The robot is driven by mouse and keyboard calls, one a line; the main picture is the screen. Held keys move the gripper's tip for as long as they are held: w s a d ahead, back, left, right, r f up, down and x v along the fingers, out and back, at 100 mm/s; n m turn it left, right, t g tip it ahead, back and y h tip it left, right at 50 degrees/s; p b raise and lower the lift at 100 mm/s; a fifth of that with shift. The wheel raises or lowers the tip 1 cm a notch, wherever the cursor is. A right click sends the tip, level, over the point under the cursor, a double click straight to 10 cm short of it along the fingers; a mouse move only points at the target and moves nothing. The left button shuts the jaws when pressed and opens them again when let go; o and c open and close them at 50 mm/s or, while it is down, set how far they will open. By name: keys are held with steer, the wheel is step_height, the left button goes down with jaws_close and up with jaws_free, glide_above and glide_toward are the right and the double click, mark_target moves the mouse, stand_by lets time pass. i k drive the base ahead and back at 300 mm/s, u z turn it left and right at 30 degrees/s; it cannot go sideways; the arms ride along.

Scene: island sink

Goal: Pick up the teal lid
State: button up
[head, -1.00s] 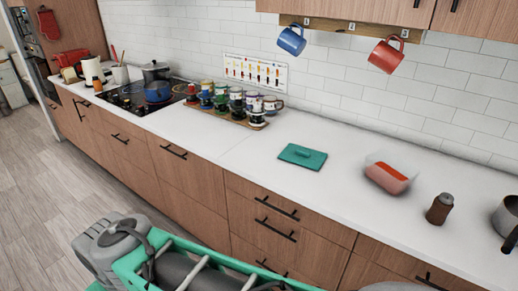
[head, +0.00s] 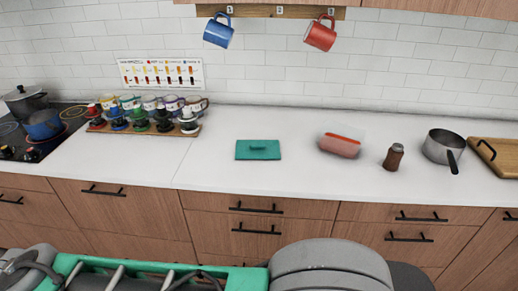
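The teal lid (head: 258,151) lies flat on the white countertop, near the middle of the head view. It is a flat rectangle with a small raised handle on top. Nothing touches it or covers it. My arm shows only in part at the bottom of the view, below and in front of the drawers. My gripper is not in view.
A container with red-orange contents (head: 340,145), a brown shaker (head: 393,157), a pot (head: 443,147) and a wooden board (head: 497,155) stand to the right. A rack of mugs and bottles (head: 145,128) stands left. Counter around the lid is clear.

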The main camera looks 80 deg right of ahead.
mark_target(245, 149)
steer(key=z, duration=0.9)
steer(key=i, duration=0.95)
steer(key=z, duration=0.95)
